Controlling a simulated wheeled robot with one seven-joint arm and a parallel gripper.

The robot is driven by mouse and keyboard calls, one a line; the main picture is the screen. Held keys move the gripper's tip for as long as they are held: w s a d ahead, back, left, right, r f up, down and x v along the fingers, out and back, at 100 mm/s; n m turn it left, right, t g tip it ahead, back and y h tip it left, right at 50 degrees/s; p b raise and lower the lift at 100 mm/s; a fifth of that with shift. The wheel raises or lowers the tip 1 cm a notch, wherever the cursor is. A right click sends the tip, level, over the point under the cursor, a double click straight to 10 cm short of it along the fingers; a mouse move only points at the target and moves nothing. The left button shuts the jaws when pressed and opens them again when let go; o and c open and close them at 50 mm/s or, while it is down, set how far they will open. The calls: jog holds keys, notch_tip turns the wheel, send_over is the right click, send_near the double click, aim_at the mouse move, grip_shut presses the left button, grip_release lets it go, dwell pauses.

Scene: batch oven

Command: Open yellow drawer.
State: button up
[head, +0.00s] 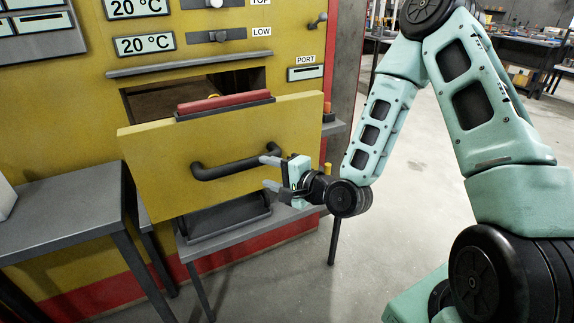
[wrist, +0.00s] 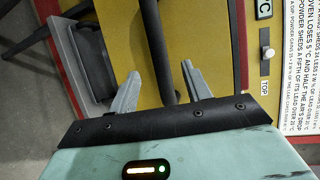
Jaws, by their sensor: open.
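The yellow drawer front (head: 160,152) is a broad panel on the yellow oven. It stands out from the oven face, and a dark opening (head: 155,103) shows behind its top edge. A black bar handle (head: 228,168) crosses the panel. My gripper (head: 270,173) is open at the right end of the handle. In the wrist view, the handle (wrist: 159,50) runs between the two grey fingers of my gripper (wrist: 162,88), with gaps on both sides. The head view does not show whether a finger touches it.
A red bar (head: 225,102) in a dark holder sits at the panel's top edge. A grey table (head: 65,210) stands at the left. A dark tray (head: 228,222) on a grey stand is below the panel. Open floor (head: 395,185) lies to the right.

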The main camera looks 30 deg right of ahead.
jog(key=shift+s+r+p, duration=0.15)
jog(key=shift+r+p, duration=0.2)
jog(key=shift+p, duration=0.25)
jog(key=p+v, duration=0.1)
jog(key=p, duration=0.1)
jog(key=p+v, duration=0.1)
jog(key=v, duration=0.1)
jog(key=p+v, duration=0.2)
jog(key=shift+s+a+f+p, duration=0.1)
jog(key=shift+a+f+p, duration=0.05)
jog(key=shift+f+p, duration=0.2)
